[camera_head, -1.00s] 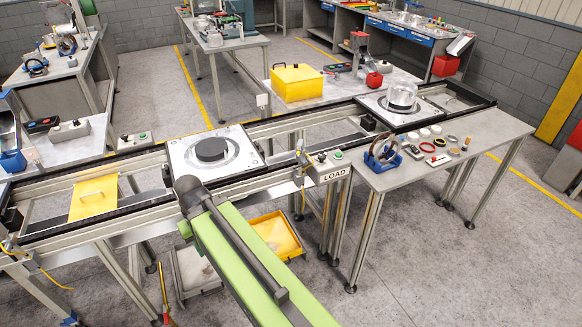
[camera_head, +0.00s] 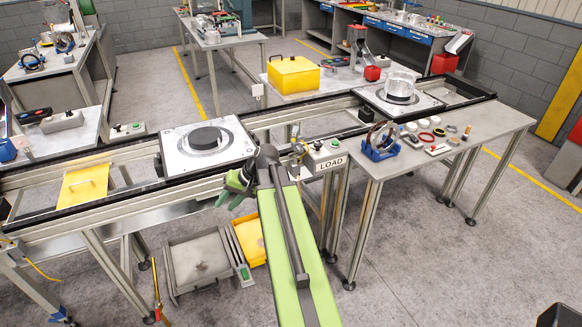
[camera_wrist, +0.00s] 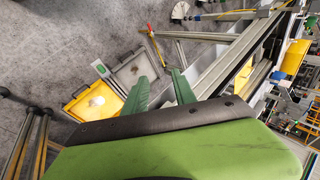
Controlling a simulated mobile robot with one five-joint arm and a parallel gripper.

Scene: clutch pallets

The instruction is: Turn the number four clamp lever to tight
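No lever marked number four can be made out in either view. A pale square pallet (camera_head: 172,160) with a dark round disc (camera_head: 205,138) sits on the conveyor left of centre. A second pallet (camera_head: 425,103) with a clear domed part (camera_head: 400,86) sits further right. My green gripper (camera_head: 232,190) is low at the conveyor's front side, in front of the first pallet and left of the LOAD sign. In the wrist view its two green fingers (camera_wrist: 160,76) stand apart with nothing between them. Much of the gripper is hidden by my arm in the head view.
A LOAD sign (camera_head: 332,163) and small control box (camera_head: 325,148) are on the conveyor's front edge. A side table (camera_head: 410,160) holds rings and small parts. A grey tray (camera_head: 185,242) and yellow tray (camera_head: 250,240) lie beneath the conveyor. Open floor lies in front right.

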